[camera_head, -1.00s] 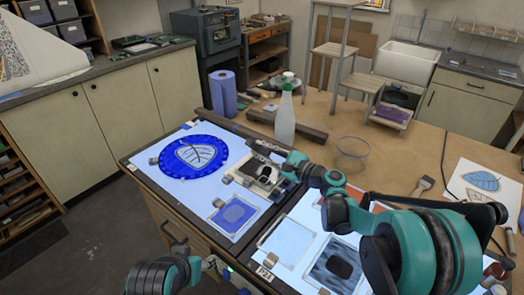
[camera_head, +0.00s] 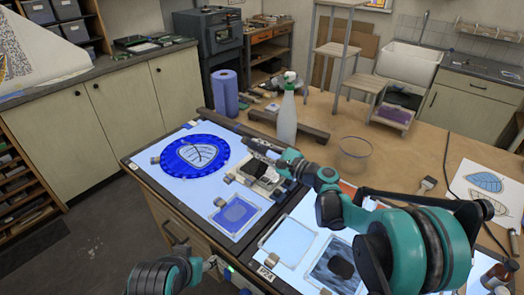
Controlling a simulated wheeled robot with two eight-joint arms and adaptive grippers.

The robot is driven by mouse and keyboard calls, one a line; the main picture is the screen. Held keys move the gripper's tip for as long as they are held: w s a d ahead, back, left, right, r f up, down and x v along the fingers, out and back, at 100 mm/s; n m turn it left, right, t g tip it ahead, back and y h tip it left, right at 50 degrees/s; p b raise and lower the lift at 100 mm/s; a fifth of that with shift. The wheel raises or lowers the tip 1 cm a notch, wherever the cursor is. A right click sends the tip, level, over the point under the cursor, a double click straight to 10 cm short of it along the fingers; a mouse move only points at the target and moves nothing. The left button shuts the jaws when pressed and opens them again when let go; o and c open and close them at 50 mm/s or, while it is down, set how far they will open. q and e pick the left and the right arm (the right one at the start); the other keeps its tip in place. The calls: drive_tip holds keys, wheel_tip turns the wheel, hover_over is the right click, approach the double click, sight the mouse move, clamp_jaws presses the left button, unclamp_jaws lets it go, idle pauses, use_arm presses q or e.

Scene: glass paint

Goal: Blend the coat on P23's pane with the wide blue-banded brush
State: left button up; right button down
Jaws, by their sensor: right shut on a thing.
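A light panel (camera_head: 186,213) at left carries a round blue pane (camera_head: 164,160) with a pale leaf drawing, and a smaller pane (camera_head: 236,213) with a blue square. The tag at its left corner is too small to read, so I cannot tell which pane is P23's. My right gripper (camera_head: 259,147) is above a pale tray (camera_head: 243,182) with dark contents, right of the round pane. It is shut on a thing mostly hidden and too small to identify. My left arm shows at bottom left; its fingers are not clear. A brush (camera_head: 428,183) lies on the table at right; its band colour is unclear.
A second light panel tagged P24 (camera_head: 268,273) holds a clear pane (camera_head: 287,240) and a dark-patterned pane (camera_head: 335,262). A spray bottle (camera_head: 287,118), a glass bowl (camera_head: 354,153) and a purple roll (camera_head: 225,92) stand behind. Leaf drawings (camera_head: 485,181) lie at right.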

drive_tip(key=shift+x, duration=1.7)
drive_tip(key=shift+d, duration=0.1)
drive_tip(key=shift+r, duration=0.1)
drive_tip(key=shift+r+p, duration=1.75)
drive_tip(key=shift+r, duration=0.7)
